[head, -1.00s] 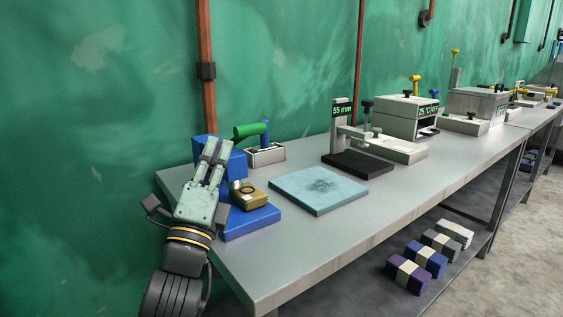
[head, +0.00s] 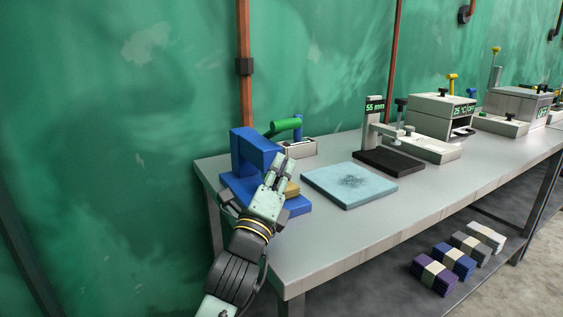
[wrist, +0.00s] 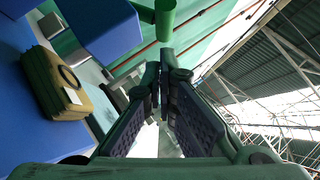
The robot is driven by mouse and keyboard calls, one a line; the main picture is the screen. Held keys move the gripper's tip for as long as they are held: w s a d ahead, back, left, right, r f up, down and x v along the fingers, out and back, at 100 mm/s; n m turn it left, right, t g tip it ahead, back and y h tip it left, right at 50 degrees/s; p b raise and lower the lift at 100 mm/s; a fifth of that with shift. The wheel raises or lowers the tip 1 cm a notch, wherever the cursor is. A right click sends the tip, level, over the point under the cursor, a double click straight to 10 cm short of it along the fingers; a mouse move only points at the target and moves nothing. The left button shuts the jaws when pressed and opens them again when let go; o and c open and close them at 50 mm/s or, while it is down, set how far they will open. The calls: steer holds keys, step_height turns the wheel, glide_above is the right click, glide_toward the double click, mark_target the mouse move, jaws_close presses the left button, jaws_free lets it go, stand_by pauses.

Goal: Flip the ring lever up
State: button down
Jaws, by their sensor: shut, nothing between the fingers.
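A blue C-shaped stand (head: 250,150) is on the near left end of the bench. A brass block (head: 293,188) sits on its base, mostly hidden behind my gripper in the head view. In the wrist view the brass block (wrist: 52,85) is at the left, with a dark ring (wrist: 68,77) on its face. A lever with a green handle (head: 284,125) stands behind the stand; a green cylinder (wrist: 168,14) shows at the top of the wrist view. My gripper (head: 283,165) is shut and empty, in front of the stand. Its fingertips (wrist: 163,68) show nothing between them.
A light blue slab (head: 348,187) lies right of the stand. Wrapped bundles (head: 435,275) lie on the lower shelf. The bench's front strip is clear.

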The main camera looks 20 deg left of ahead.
steer(key=p+x, duration=0.3)
steer(key=x, duration=0.4)
